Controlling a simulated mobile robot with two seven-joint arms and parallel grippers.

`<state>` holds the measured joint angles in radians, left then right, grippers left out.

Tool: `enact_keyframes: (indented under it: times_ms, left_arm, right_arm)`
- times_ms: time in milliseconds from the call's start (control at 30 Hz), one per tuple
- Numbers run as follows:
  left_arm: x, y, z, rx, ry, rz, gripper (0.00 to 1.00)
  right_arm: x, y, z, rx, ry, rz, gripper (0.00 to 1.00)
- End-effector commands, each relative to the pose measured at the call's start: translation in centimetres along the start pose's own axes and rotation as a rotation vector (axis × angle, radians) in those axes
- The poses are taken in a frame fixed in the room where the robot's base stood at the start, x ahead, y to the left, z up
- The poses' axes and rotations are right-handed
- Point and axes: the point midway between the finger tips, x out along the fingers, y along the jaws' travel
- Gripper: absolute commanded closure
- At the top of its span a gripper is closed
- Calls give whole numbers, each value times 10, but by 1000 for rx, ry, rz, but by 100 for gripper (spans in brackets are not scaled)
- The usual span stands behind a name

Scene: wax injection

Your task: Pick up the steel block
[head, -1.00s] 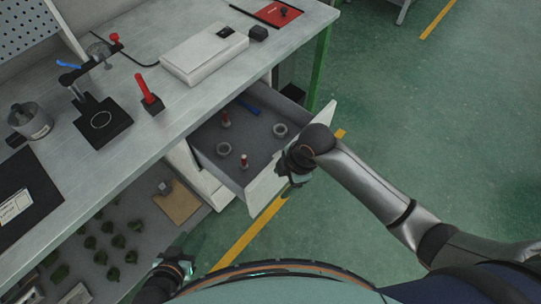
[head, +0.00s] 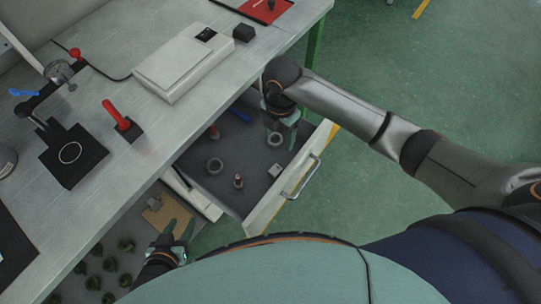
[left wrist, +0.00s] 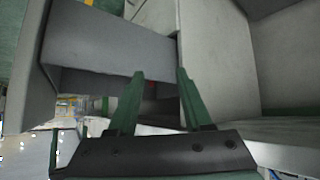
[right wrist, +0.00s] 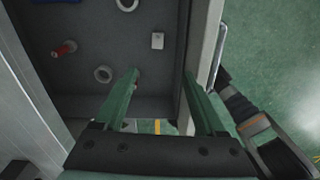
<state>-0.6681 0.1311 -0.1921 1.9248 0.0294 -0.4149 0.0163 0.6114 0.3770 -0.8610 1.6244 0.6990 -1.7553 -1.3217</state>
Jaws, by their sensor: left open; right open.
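A small pale grey block, apparently the steel block (head: 275,171), lies on the drawer floor near the drawer front. It also shows in the right wrist view (right wrist: 158,41), apart from the fingers. My right gripper (head: 281,128) is open and empty above the drawer, further back than the block in the head view. Its green fingers show in the right wrist view (right wrist: 160,75). My left gripper (head: 180,229) is open and empty, low beside the workbench; its fingers also show in the left wrist view (left wrist: 159,72).
The open drawer (head: 259,219) also holds metal rings (head: 215,166) and red-topped pieces (head: 238,181). Its front has a bar handle (head: 303,178). The workbench (head: 150,165) stands at left, with a lower shelf holding a brown board (head: 166,214) and several dark green pieces. Green floor lies open at right.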

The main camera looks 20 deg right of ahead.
Motion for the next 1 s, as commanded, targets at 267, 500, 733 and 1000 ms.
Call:
enact_keyframes:
  times_ms: [267,500,733,1000]
  left_arm:
    - [35,12,28,6,-6,35,50]
    - [54,22,37,12,-6,63,50]
    - [58,23,32,19,6,68,50]
    - [65,24,38,23,6,72,50]
  right_arm:
    - [54,0,0,-5,0,-3,28]
    - [83,0,1,-6,-1,-2,28]
    - [104,0,1,-5,-1,-6,28]
    - [149,0,1,-4,0,-5,28]
